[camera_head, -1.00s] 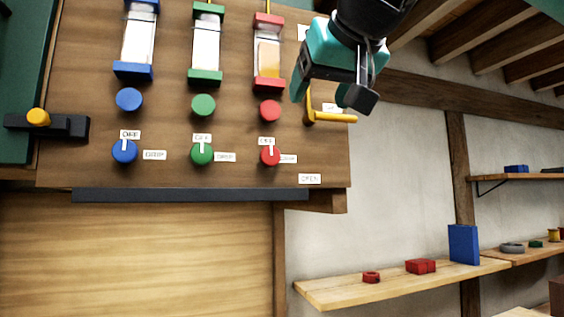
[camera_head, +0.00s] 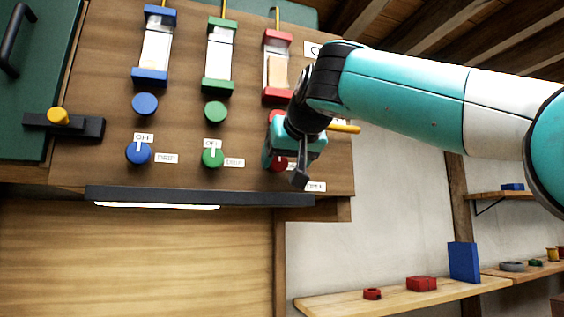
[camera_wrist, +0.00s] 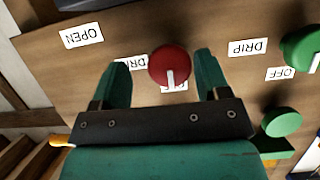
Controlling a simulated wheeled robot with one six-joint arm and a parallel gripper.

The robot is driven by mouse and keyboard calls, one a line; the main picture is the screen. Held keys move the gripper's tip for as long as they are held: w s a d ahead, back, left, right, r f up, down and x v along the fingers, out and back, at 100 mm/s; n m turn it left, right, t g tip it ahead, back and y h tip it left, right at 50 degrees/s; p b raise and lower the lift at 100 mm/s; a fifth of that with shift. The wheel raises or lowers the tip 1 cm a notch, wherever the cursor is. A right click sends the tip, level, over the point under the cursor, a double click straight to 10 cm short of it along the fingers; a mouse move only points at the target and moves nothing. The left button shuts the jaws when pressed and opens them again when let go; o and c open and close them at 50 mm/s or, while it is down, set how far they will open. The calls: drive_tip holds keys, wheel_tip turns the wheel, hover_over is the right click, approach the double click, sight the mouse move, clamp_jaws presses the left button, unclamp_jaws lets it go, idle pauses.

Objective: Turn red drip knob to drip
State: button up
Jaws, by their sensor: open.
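The lower red knob (camera_wrist: 170,64) is round with a white pointer line, which points at the label beside it (camera_wrist: 175,86), partly hidden and reading like OFF. A DRIP label (camera_wrist: 132,62), partly covered by a finger, is on its left in the wrist view. My gripper (camera_wrist: 161,62) is open, one teal finger on each side of the knob, with a visible gap at each side. In the head view my gripper (camera_head: 284,168) is in front of the panel and covers most of the red knob (camera_head: 279,163).
A green knob (camera_head: 213,158) and a blue knob (camera_head: 138,153) sit left on the wooden panel (camera_head: 110,120). A yellow lever (camera_head: 345,128) is just right of my gripper. A dark ledge (camera_head: 190,195) runs below. A shelf (camera_head: 395,300) is at lower right.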

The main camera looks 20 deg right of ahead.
drive_tip(key=shift+w+a+f, duration=0.15)
drive_tip(key=shift+w, duration=0.15)
drive_tip(key=shift+a, duration=0.55)
drive_tip(key=shift+d, duration=0.35)
drive_tip(key=shift+a, duration=0.15)
drive_tip(key=shift+c, duration=0.7)
drive_tip(key=c, duration=0.7)
drive_tip(key=shift+a, duration=0.1)
drive_tip(key=shift+c, duration=0.3)
drive_tip(key=m+b, duration=0.1)
drive_tip(key=b, duration=0.1)
drive_tip(key=m+y+b, duration=0.1)
drive_tip(key=shift+d+f+y+b, duration=0.2)
drive_tip(key=shift+d+y+b, duration=0.1)
drive_tip(key=shift+b, duration=0.1)
drive_tip(key=m+y+b, duration=0.1)
drive_tip(key=m, duration=0.1)
drive_tip(key=shift+r+m+t+y+b, duration=0.1)
drive_tip(key=shift+m+t+y+b, duration=0.2)
drive_tip(key=shift+m, duration=0.1)
drive_tip(key=m+t+y, duration=0.1)
drive_tip(key=m+y, duration=0.1)
drive_tip(key=m, duration=0.4)
drive_tip(key=m+t+y+b, duration=0.1)
drive_tip(key=m, duration=0.1)
drive_tip(key=shift+m+t+y, duration=0.3)
